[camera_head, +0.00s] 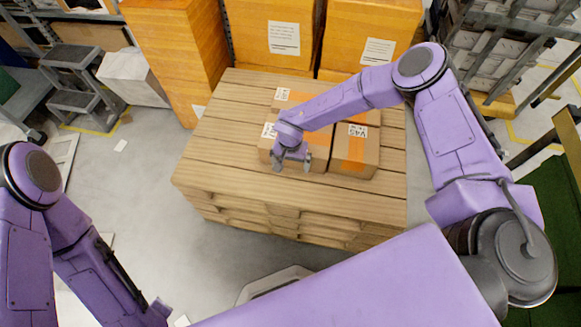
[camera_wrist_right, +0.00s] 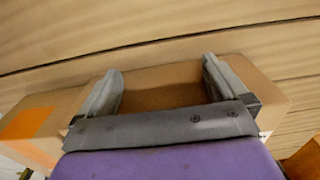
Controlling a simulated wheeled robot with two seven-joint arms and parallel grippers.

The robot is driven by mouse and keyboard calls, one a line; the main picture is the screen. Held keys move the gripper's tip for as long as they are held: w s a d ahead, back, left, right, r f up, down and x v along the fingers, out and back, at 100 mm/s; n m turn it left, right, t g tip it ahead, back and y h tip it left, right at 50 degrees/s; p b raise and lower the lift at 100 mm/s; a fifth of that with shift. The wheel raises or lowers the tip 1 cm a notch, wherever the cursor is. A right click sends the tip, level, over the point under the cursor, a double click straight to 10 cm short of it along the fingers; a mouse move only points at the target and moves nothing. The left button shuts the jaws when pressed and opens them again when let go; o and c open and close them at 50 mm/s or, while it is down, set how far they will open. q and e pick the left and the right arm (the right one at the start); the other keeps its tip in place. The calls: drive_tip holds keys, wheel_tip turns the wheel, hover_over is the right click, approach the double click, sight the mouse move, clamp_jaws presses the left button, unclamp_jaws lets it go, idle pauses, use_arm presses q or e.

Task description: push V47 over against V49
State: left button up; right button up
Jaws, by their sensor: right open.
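Several brown cartons stand close together on the wooden pallet stack (camera_head: 230,110). Another labelled carton (camera_head: 292,97) stands behind. My right gripper (camera_head: 292,165) is open at the front left carton. In the right wrist view its open fingers (camera_wrist_right: 162,88) are set apart over a brown carton (camera_wrist_right: 165,78); contact is unclear. My left gripper is out of view.
Large orange-brown boxes (camera_head: 276,40) stand just behind the pallet. The pallet's front and left boards are bare. A grey step stool (camera_head: 75,85) stands at the far left, and racks (camera_head: 510,45) at the right.

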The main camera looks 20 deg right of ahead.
drive_tip(key=shift+w+d+b, duration=0.45)
drive_tip(key=shift+w+d, duration=0.2)
drive_tip(key=shift+w, duration=0.2)
idle(0.8)
drive_tip(key=shift+s+a+p, duration=0.4)
drive_tip(key=shift+s+a, duration=0.05)
drive_tip(key=shift+s, duration=0.2)
drive_tip(key=shift+s+a+p, duration=0.35)
drive_tip(key=shift+s+a, duration=0.1)
drive_tip(key=shift+s, duration=0.15)
wheel_tip(320, 180, up, 13)
drive_tip(key=p, duration=1)
drive_tip(key=shift+p, duration=0.3)
